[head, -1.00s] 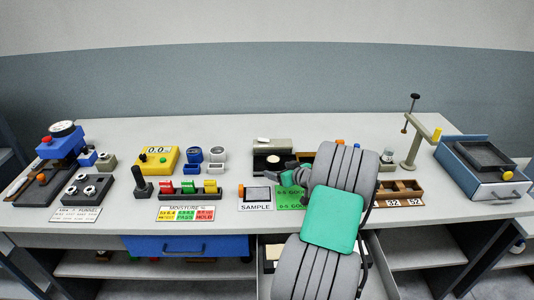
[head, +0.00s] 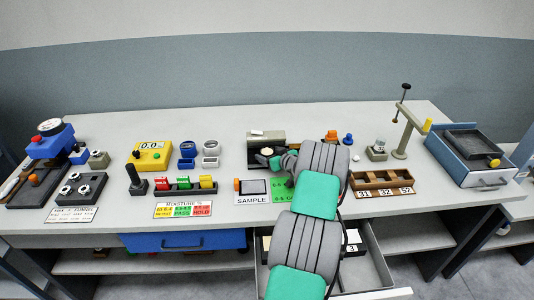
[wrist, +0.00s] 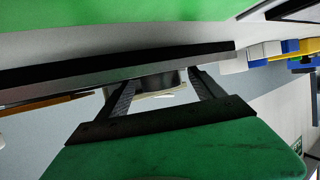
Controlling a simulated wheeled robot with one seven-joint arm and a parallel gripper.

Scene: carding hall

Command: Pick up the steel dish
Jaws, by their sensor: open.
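A small pale round dish (head: 266,151), which may be the steel dish, sits at the front of a grey box-shaped instrument (head: 262,142) at mid-bench. It is small and partly hidden by my gripper, so its material is unclear. My gripper (head: 275,160) is low over the bench, right beside it. In the wrist view my gripper (wrist: 160,86) is open, with its two dark fingers apart. A grey object with a pale curved rim (wrist: 155,90) shows beyond and between the fingers; I cannot tell whether they touch it.
A sample card (head: 252,199) and green mat (head: 315,187) lie in front. A wooden tray (head: 381,180) is right. An open drawer (head: 375,267) juts out below my arm.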

